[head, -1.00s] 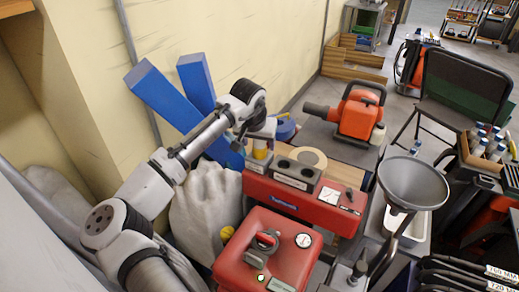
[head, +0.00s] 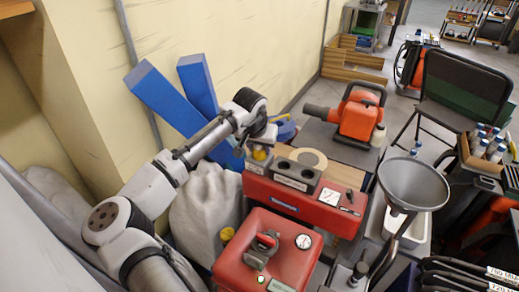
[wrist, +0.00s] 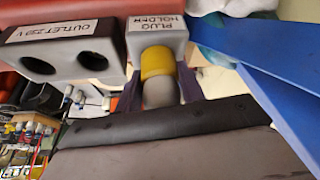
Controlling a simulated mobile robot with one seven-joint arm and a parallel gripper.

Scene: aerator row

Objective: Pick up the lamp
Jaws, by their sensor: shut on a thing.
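I cannot pick out a lamp for certain. My gripper (wrist: 163,92) is shut on a piece with a yellow band and a rounded grey end (wrist: 158,67), one dark purple finger on each side. The piece sits right at the front of a grey block labelled plug holder (wrist: 157,30); I cannot tell whether it is still seated in it. In the head view my gripper (head: 262,135) is at the left end of the red unit (head: 305,203), and the yellow part (head: 260,154) shows just below it. The fingertips are hard to make out there.
Two blue beams (head: 165,98) lean on the wall close behind my gripper. A grey two-hole outlet block (wrist: 65,52) is beside the holder. A red canister (head: 265,240), a grey funnel (head: 412,182) and an orange blower (head: 358,115) crowd the front and right.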

